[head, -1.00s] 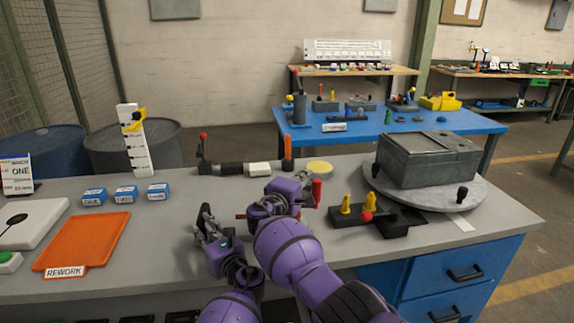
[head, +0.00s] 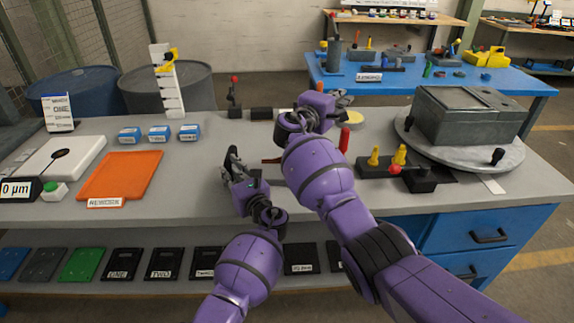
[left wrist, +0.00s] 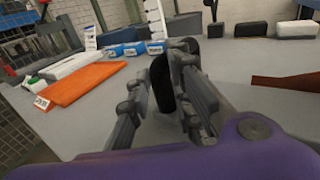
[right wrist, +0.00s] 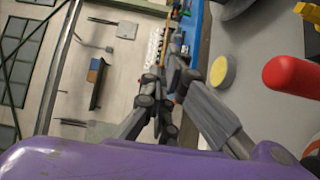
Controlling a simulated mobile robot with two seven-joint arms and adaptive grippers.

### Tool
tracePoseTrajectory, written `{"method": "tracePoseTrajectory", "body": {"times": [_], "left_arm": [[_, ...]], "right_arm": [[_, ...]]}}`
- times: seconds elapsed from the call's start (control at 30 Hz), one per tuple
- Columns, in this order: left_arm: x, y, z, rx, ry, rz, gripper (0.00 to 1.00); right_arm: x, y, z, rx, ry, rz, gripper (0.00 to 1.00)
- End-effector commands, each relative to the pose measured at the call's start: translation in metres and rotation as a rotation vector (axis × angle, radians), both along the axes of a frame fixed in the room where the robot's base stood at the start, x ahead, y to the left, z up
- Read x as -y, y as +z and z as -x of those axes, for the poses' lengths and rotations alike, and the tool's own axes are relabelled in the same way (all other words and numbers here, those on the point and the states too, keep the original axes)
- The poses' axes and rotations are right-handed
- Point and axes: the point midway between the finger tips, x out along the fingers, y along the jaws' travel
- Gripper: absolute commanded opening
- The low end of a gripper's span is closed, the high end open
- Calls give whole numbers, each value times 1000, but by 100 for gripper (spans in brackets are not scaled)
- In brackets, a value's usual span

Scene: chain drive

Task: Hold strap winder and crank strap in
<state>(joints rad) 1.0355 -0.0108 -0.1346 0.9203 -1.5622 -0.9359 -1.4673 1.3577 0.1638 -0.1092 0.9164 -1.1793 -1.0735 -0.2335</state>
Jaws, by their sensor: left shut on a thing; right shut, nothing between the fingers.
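In the head view, a red upright handle (head: 344,140) stands just right of my right gripper. A dark red strip (head: 271,160) shows on the bench between my arms; it also appears in the left wrist view (left wrist: 285,82). I cannot tell whether these belong to the strap winder, whose body is largely hidden behind my right wrist. My left gripper (head: 232,158) is shut on a dark rounded piece (left wrist: 163,88), low over the bench. My right gripper (right wrist: 168,78) is shut and empty, apart from the red handle (right wrist: 295,78); my purple wrist hides it in the head view.
A black fixture (head: 428,180) with yellow pegs and a red knob is to the right, before a grey turntable (head: 462,152) bearing a grey box (head: 468,115). An orange rework mat (head: 120,176) and blue boxes (head: 159,133) are left.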

Motion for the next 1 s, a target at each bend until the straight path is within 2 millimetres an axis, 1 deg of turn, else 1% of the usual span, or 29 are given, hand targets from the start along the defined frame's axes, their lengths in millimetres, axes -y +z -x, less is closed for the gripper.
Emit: {"method": "tracePoseTrajectory", "body": {"times": [0.03,0.17,0.27,0.33,0.47,0.57,0.67,0.7,0.77,0.8,0.9,1.0], "left_arm": [[0,-13,4,-22,-1,2,0],[1,-13,4,-22,-3,2,0],[1,-13,4,-22,-3,2,0],[1,-14,4,-22,-4,2,0],[2,-14,4,-22,-5,2,0],[2,-14,4,-23,-5,3,0],[3,-14,4,-23,-6,3,0],[3,-14,4,-23,-6,3,0],[3,-14,4,-23,-7,3,0],[3,-14,4,-23,-7,3,0],[4,-14,4,-22,-8,4,0],[4,-14,4,-22,-9,4,0]], "right_arm": [[0,-2,0,-1,1,0,0],[3,-3,0,-11,6,14,17],[14,-4,1,-47,25,73,30],[26,-5,3,-91,53,148,39],[45,-7,11,-199,133,362,40],[51,-9,22,-280,209,562,40],[50,-33,47,-373,284,757,40],[49,-44,59,-408,312,834,40],[45,-57,77,-450,354,952,40],[42,-65,90,-475,381,1029,40],[33,-82,120,-518,439,1202,40],[25,-94,147,-543,482,1337,40]]}}
